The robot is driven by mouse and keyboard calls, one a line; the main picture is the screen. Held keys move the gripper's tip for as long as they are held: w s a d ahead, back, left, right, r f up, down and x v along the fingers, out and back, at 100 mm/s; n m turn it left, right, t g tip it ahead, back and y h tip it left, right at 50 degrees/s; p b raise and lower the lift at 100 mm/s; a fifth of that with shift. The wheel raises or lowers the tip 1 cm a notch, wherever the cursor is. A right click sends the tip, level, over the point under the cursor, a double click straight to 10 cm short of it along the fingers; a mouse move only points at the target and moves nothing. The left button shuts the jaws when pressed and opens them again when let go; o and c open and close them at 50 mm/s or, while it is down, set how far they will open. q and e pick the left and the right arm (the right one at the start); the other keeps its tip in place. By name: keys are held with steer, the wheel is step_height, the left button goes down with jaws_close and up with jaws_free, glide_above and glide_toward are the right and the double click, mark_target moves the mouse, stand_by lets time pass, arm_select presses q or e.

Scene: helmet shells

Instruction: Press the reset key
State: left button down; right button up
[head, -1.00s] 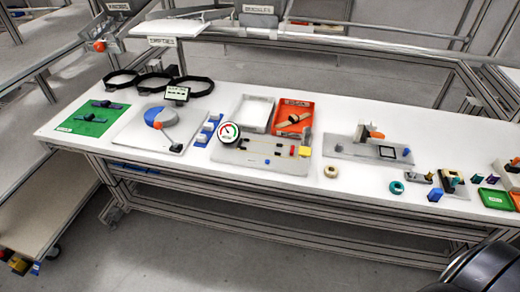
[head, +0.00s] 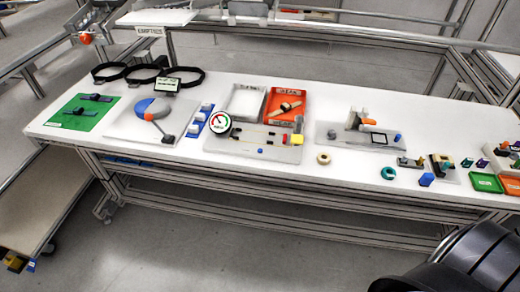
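No reset key can be made out by its label. A blue strip with several pale keys (head: 196,122) lies on the white bench, between the helmet shell fixture and the gauge. A grey test plate (head: 240,150) beside it carries a round gauge (head: 218,122), a yellow block (head: 297,139) and a small blue button (head: 260,151). Neither gripper is in view. A dark rounded part of me fills the lower right corner, well away from the keys.
The white bench (head: 330,185) has a clear front edge. A white tray (head: 246,101) and an orange tray (head: 287,106) stand behind the test plate. A green mat (head: 80,118) lies at left, and several small parts and trays at right. Open floor lies in front.

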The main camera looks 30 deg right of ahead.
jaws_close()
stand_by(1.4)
